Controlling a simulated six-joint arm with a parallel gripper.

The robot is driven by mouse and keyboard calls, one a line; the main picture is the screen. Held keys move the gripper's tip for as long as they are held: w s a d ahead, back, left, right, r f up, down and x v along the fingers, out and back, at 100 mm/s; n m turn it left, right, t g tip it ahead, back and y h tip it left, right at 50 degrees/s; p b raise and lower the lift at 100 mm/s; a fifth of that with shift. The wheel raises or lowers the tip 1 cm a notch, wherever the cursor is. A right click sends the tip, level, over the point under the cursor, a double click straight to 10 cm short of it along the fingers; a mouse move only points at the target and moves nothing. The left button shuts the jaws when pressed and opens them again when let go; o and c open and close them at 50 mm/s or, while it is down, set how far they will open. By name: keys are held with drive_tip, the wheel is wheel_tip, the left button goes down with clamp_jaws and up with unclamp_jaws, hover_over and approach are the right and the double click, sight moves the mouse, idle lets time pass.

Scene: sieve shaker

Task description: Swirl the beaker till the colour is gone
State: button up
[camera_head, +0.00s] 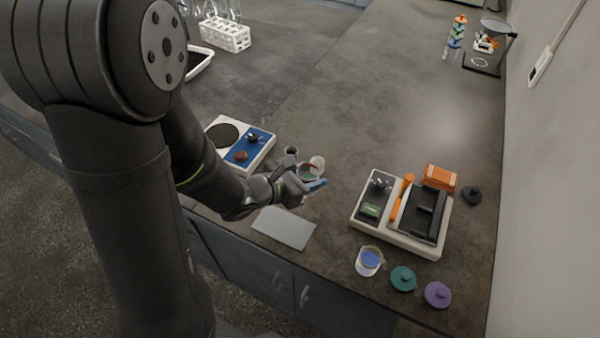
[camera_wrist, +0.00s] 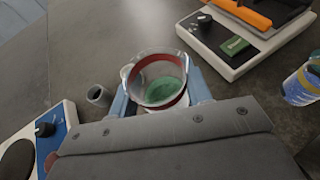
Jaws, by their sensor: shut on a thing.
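A clear glass beaker (camera_wrist: 157,80) with a red band and green liquid at its bottom is between the blue fingers of my gripper (camera_wrist: 160,105) in the wrist view. The gripper is shut on it. In the head view the beaker (camera_head: 315,165) shows partly behind my gripper (camera_head: 308,186), over the counter near its front edge. I cannot tell whether its base touches the counter. The liquid looks green in the wrist view.
A blue-and-white hotplate stirrer (camera_head: 241,143) stands left of the gripper. A grey plate (camera_head: 284,228) lies in front. A sieve shaker (camera_head: 403,213) stands to the right, with a beaker of blue liquid (camera_head: 369,261) and teal (camera_head: 403,278) and purple (camera_head: 437,294) lids before it.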

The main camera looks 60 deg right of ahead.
drive_tip(key=shift+s+a+r, duration=0.2)
drive_tip(key=shift+s+r, duration=0.2)
drive_tip(key=shift+s, duration=0.2)
drive_tip(key=shift+s+a+r, duration=0.15)
drive_tip(key=shift+s+r, duration=0.25)
drive_tip(key=shift+s, duration=0.2)
drive_tip(key=shift+s+a+r, duration=0.1)
drive_tip(key=shift+s+r, duration=0.05)
drive_tip(key=shift+r, duration=1.15)
drive_tip(key=shift+s+r, duration=0.15)
drive_tip(key=shift+r, duration=1.15)
drive_tip(key=shift+w, duration=0.1)
